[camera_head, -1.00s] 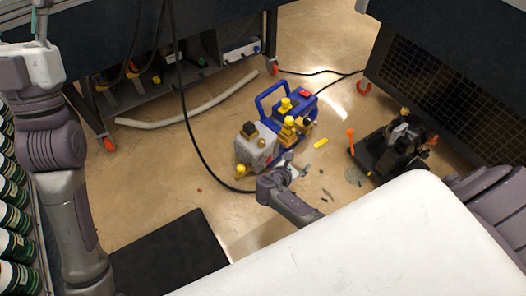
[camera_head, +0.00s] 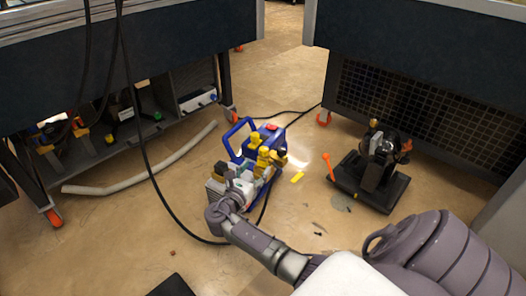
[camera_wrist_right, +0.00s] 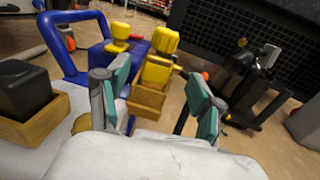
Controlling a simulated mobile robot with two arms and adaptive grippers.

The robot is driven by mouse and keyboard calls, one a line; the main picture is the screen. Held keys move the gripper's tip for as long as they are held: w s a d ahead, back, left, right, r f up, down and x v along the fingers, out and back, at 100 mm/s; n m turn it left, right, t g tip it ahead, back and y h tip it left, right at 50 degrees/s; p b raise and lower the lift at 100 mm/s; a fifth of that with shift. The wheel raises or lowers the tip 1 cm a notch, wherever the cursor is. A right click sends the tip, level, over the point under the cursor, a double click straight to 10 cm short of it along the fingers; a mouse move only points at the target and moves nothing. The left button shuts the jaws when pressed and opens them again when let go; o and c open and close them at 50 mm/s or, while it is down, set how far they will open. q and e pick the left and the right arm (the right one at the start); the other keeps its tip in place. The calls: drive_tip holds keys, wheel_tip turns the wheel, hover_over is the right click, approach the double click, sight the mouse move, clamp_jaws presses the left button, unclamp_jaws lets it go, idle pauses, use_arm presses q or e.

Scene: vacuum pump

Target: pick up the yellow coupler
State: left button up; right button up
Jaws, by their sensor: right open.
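The blue and grey vacuum pump (camera_head: 250,165) stands on the floor with several yellow fittings (camera_head: 264,157) on top. I cannot tell which yellow part is the coupler. In the right wrist view, a yellow block-like fitting (camera_wrist_right: 158,70) rises from a tan square socket, and another yellow fitting (camera_wrist_right: 119,37) stands farther back. My right gripper (camera_head: 238,185) is over the near side of the pump. In the wrist view its teal-padded fingers (camera_wrist_right: 156,100) are apart and empty, with the yellow block fitting ahead between them. My left gripper is out of view.
A loose yellow piece (camera_head: 297,177) lies on the floor right of the pump. A black device on a base (camera_head: 372,180) and an orange-topped stick (camera_head: 328,165) stand farther right. A black hose (camera_head: 150,165) hangs left. Workbenches flank the open floor.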

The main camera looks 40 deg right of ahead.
sight(261, 160)
drive_tip(key=shift+w+d, duration=0.25)
drive_tip(key=shift+d, duration=0.35)
drive_tip(key=b+x, duration=0.4)
drive_tip(key=b, duration=0.1)
drive_tip(key=shift+w+d+f, duration=0.1)
drive_tip(key=shift+d+f, duration=0.1)
drive_tip(key=shift+w+d+r, duration=0.15)
drive_tip(key=shift+d+r, duration=0.05)
drive_tip(key=shift+d, duration=0.15)
clamp_jaws()
